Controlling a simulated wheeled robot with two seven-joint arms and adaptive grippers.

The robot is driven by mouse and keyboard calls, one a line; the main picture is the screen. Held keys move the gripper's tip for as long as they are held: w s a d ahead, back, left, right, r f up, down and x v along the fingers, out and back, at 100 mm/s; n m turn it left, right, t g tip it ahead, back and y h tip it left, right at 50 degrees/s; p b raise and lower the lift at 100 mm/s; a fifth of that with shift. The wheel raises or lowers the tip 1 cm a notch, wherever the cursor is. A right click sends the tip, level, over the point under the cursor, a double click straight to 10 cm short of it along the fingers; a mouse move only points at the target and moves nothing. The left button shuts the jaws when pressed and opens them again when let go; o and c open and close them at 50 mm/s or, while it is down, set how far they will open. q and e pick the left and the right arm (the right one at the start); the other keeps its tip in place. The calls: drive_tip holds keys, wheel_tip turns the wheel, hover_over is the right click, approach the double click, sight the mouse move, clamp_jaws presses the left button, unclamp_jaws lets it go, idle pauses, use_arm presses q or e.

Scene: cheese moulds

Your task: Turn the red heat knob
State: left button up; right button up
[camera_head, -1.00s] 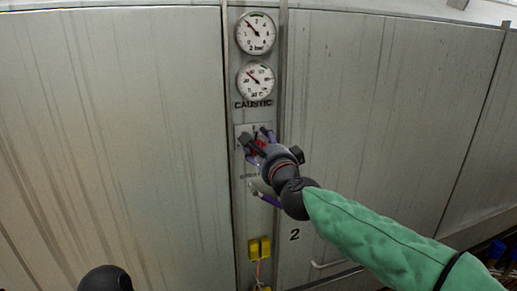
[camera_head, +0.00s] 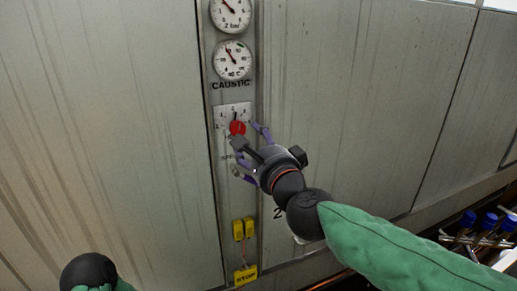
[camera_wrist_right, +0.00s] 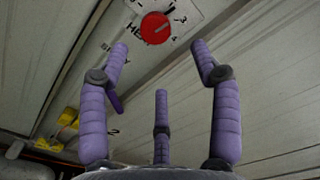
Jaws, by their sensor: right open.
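The red heat knob (camera_head: 237,128) sits on a white numbered plate (camera_head: 232,113) on the narrow metal panel, below two gauges. In the right wrist view the knob (camera_wrist_right: 155,27) shows at the top, beyond the fingertips, with a pale pointer line on its face. My right gripper (camera_head: 250,146) is open, with purple padded fingers spread apart; in the head view it is in front of the panel, just below and right of the knob. In the right wrist view the fingers (camera_wrist_right: 158,70) are empty and apart from the knob. My left gripper does not show; only a dark rounded part of my left arm appears at lower left.
Two gauges (camera_head: 232,60) are above the knob, with the label CAUSTIC under them. Blue-capped items (camera_head: 487,222) stand at the far right. Flat metal walls flank the panel.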

drive_tip(key=shift+v, duration=1)
drive_tip(key=w+f+n+g+h, duration=0.1)
drive_tip(key=w+f+n+g, duration=0.15)
drive_tip(key=f, duration=0.95)
drive_tip(key=w+f+n+g+h, duration=0.15)
drive_tip(key=w+f, duration=0.25)
drive_tip(key=f, duration=0.7)
drive_tip(key=s+d+f+n+g, duration=0.1)
drive_tip(key=d+f+n+g, duration=0.1)
drive_tip(key=f, duration=0.9)
drive_tip(key=s+d+f+n+g, duration=0.2)
drive_tip(key=f, duration=0.8)
drive_tip(key=s+d+f+n+g, duration=0.1)
drive_tip(key=s+f+n+g, duration=0.5)
drive_tip(key=s+f, duration=2)
drive_tip(key=f+g+y, duration=0.1)
drive_tip(key=g, duration=0.1)
drive_tip(key=shift+s+d+f+n+g, duration=0.25)
drive_tip(key=shift+s+n+g, duration=0.05)
drive_tip(key=shift+s+g, duration=0.1)
